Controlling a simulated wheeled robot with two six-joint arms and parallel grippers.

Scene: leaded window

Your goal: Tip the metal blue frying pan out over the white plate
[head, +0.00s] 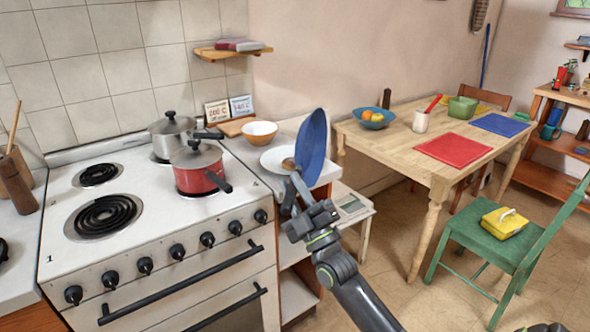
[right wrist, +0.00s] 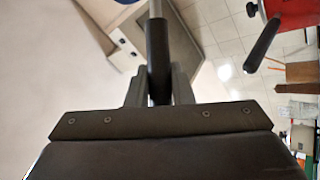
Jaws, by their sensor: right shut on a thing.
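The blue frying pan (head: 312,142) is held up in the air, tipped steeply on its side, so its disc stands nearly upright. My right gripper (head: 300,203) is shut on its handle, below the pan. In the right wrist view the dark handle (right wrist: 158,60) sits between the two fingers, and a sliver of the blue pan (right wrist: 122,4) shows at the top edge. The white plate (head: 271,163) lies on the counter just left of the pan, partly hidden behind it. A small brown item (head: 288,164) shows at the plate's right side; I cannot tell whether it rests there. My left gripper is out of view.
A red pot (head: 197,170) and a steel pot (head: 172,138) stand on the white stove (head: 140,205). An orange-and-white bowl (head: 259,133) is behind the plate. The wooden table (head: 395,145) with a red mat (head: 453,150) is at right. A green chair (head: 490,240) stands before it.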

